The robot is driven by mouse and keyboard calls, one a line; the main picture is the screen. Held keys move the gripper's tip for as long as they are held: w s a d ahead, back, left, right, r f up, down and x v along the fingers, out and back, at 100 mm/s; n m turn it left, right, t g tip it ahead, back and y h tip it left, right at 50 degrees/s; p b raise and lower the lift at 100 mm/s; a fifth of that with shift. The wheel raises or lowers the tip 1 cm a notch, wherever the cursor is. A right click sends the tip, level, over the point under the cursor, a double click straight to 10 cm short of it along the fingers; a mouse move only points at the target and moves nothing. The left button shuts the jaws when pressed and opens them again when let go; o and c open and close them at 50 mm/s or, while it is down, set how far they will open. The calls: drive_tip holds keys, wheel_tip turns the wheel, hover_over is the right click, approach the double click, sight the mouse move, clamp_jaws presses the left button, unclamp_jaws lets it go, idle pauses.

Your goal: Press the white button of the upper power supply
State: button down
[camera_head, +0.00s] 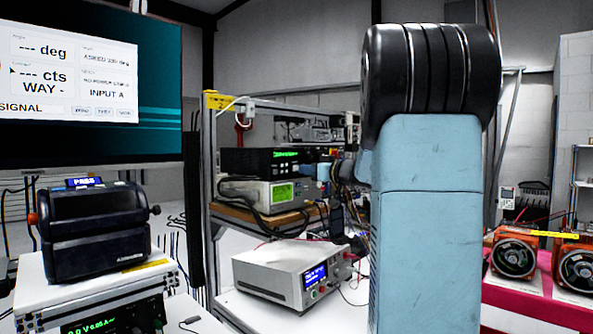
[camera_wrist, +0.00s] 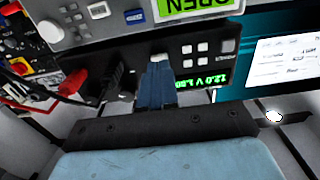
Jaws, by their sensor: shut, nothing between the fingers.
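The upper power supply (camera_head: 262,160) is a black box with green digits, on top of a light grey instrument with a green screen. In the wrist view, which is upside down, its black front (camera_wrist: 207,76) shows a green 12.0 V readout and several small white buttons (camera_wrist: 187,49). My gripper (camera_wrist: 160,59) is shut and empty, its blue fingers pointing at this front to the side of the readout. A whitish patch shows at the fingertips; I cannot tell whether it is a button, or whether the fingers touch the front. In the head view my arm partly hides the equipment.
The grey instrument (camera_wrist: 130,22) borders the black front, with dark and red leads (camera_wrist: 72,85) plugged in beside my fingers. A grey supply (camera_head: 270,270) stands on the white bench below. A large monitor (camera_head: 150,95) is at left; orange fan units (camera_head: 513,258) are at right.

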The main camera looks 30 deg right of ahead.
drive_tip(key=v, duration=0.7)
drive_tip(key=shift+s, duration=0.25)
idle(0.3)
drive_tip(key=shift+d, duration=0.1)
idle(2.1)
